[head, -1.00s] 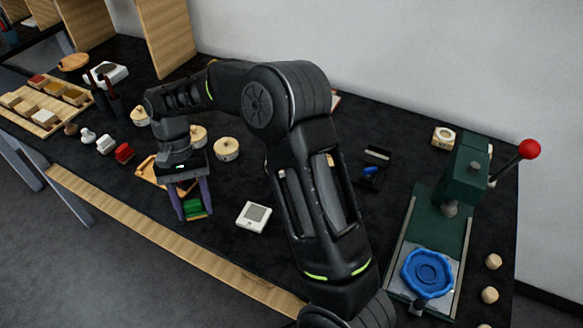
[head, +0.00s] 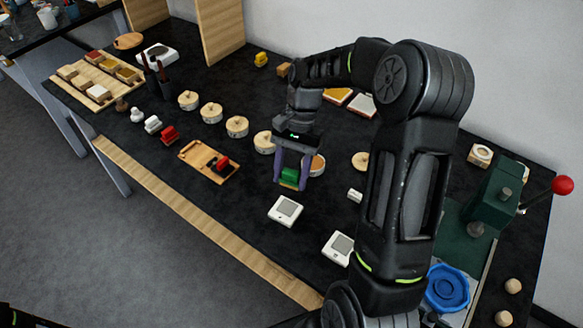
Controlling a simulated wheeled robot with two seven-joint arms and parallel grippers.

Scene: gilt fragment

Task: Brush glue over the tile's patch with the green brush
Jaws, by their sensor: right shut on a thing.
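My right gripper (head: 291,184) is shut on the green brush (head: 289,174), whose green part shows between its two purple fingers. It hangs above the dark bench, just behind a white square piece (head: 286,210) with a grey square patch. A second white square piece (head: 340,248) like it lies nearer, to the right, partly beside my arm. I cannot tell for sure which is the tile. Whether the brush touches anything is unclear. Several round pale pots (head: 237,126) stand in a row; I cannot tell which holds glue. My left gripper is not in view.
A wooden tray (head: 195,152) with a red and black item lies left of the gripper. A green press (head: 493,205) with a red-knobbed lever and a blue dish (head: 447,288) stand at right. Sample blocks (head: 98,93) sit far left. Bare bench lies in front of the tray.

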